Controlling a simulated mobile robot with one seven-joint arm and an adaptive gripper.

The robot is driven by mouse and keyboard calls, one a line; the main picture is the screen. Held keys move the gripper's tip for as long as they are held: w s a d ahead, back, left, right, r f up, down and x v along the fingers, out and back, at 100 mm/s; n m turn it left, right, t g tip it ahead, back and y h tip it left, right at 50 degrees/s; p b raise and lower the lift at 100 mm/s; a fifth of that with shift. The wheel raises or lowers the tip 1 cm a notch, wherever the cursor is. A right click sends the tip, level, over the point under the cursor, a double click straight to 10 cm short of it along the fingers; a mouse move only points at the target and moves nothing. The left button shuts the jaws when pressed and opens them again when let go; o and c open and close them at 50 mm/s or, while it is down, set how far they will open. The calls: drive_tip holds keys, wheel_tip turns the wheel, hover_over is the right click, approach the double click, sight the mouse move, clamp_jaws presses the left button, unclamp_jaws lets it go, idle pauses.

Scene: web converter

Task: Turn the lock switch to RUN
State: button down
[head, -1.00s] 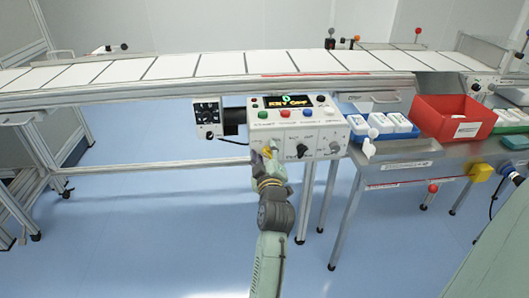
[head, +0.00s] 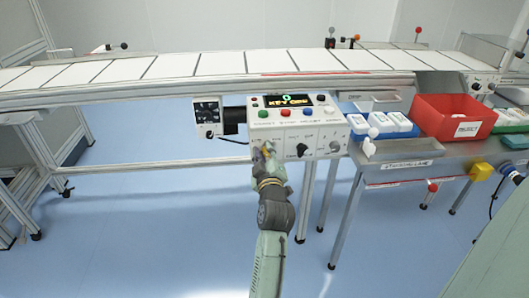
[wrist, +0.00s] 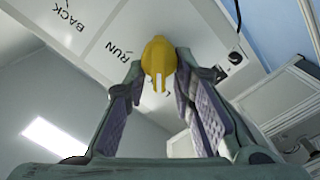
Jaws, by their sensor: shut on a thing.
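The control box (head: 297,129) hangs under the conveyor in the head view. The lock switch (wrist: 158,58) shows in the wrist view as a yellow key-like piece with a slot, standing out from the white panel. My gripper (wrist: 160,72) has a finger on each side of the yellow piece and is shut on it; it also shows at the panel's lower left in the head view (head: 266,156). The RUN label (wrist: 118,51) is just left of the switch. Another label is mostly hidden behind the switch. The box's display (head: 288,101) is lit with yellow text, its last letters hard to read.
A black knob (head: 302,150) sits right of my gripper on the panel. Coloured buttons line the box's upper part. A red bin (head: 452,118) and white containers in a blue tray stand at right.

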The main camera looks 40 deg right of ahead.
drive_tip(key=shift+m, duration=0.3)
drive_tip(key=m, duration=0.4)
drive_tip(key=shift+s+d+r+m+p, duration=0.2)
drive_tip(key=shift+d+r+m+p, duration=0.1)
drive_tip(key=shift+p, duration=0.1)
drive_tip(key=m, duration=0.3)
drive_tip(key=shift+s+d+m+p, duration=0.15)
drive_tip(key=shift+d+m+p, duration=0.05)
drive_tip(key=shift+m+p, duration=0.2)
drive_tip(key=m, duration=0.1)
drive_tip(key=m+p, duration=0.1)
drive_tip(key=m, duration=0.3)
drive_tip(key=shift+s+d+p, duration=0.2)
drive_tip(key=shift+d+p, duration=0.1)
drive_tip(key=shift+s+d+f+m+p, duration=0.1)
drive_tip(key=shift+m+p, duration=0.1)
drive_tip(key=shift+m, duration=0.45)
drive_tip(key=shift+w+d+f+m+p, duration=0.1)
drive_tip(key=shift+m+p, duration=0.05)
drive_tip(key=shift+m, duration=0.45)
drive_tip(key=shift+s+f+m+p, duration=0.1)
drive_tip(key=shift+m+p, duration=0.1)
drive_tip(key=shift+m, duration=0.45)
drive_tip(key=c, duration=1.4)
unclamp_jaws()
drive_tip(key=shift+o, duration=0.2)
